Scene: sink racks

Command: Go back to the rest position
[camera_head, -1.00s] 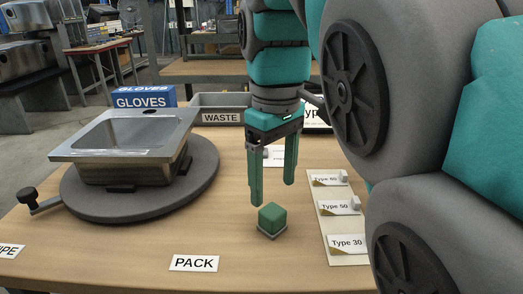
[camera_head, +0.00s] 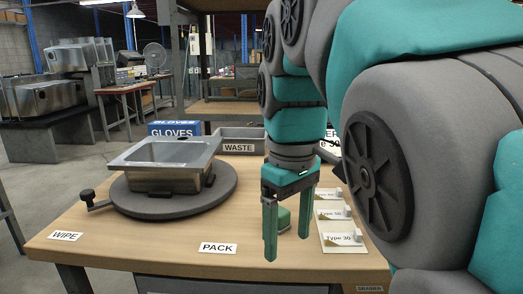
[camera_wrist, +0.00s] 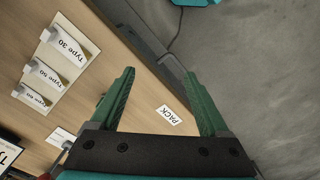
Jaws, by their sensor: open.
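My gripper (camera_head: 287,246) hangs in front of the table in the head view, fingers pointing down, open and with nothing between them. In the wrist view my gripper (camera_wrist: 158,88) shows two spread green fingers over the table's front edge and the grey floor. A green block (camera_head: 284,219) sits on the table behind the fingers in the head view, partly hidden by them. The wrist view does not clearly show the block.
A steel sink (camera_head: 165,165) rests on a round grey turntable (camera_head: 225,190) at the left. A WASTE bin (camera_head: 240,134) and a blue GLOVES box (camera_head: 173,129) stand behind. Type cards lie on a board (camera_head: 343,246) at the right. A PACK label (camera_head: 217,248) lies near the front edge.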

